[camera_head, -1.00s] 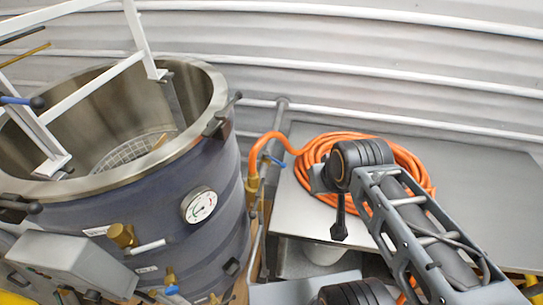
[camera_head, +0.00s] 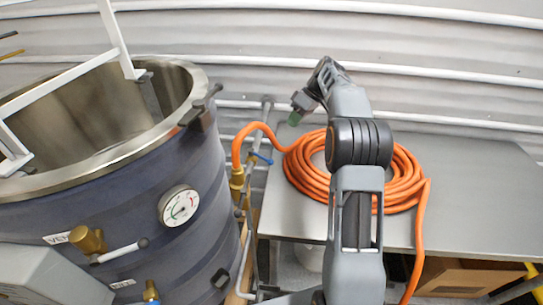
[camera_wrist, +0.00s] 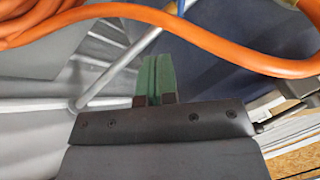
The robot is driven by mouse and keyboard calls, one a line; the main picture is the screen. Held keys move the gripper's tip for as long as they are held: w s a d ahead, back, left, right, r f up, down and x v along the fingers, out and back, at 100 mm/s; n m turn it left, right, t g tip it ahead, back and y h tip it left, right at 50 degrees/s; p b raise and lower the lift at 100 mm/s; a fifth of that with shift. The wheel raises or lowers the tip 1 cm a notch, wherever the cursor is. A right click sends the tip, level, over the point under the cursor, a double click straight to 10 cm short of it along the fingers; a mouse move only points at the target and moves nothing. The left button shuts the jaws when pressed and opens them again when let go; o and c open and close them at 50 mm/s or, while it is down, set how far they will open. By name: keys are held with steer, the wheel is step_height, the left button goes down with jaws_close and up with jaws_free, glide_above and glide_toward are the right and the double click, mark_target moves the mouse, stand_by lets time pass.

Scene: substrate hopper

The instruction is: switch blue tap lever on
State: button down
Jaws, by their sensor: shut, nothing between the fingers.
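A blue tap lever (camera_head: 262,157) sits on the grey pipe beside the brass hose fitting (camera_head: 237,182), just right of the dark blue vessel (camera_head: 110,215). A bit of blue at the top edge of the wrist view may be this lever (camera_wrist: 203,4). My gripper (camera_head: 295,118) is raised above the back of the steel table, right of the lever and apart from it. Its green fingers (camera_wrist: 153,80) are together and empty in the wrist view. The pipe (camera_wrist: 118,66) runs behind them.
An orange hose (camera_head: 405,180) lies coiled on the steel table (camera_head: 470,190) and runs to the fitting; it also crosses the top of the wrist view (camera_wrist: 215,45). The vessel carries a gauge (camera_head: 179,206) and a brass valve (camera_head: 88,239). A corrugated wall stands behind.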

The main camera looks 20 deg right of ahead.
mark_target(261, 157)
steer(key=s+a+p+x, duration=0.1)
steer(key=p+x, duration=0.1)
steer(key=x, duration=1.1)
steer(key=shift+s+r+n, duration=0.3)
steer(key=shift+s, duration=0.05)
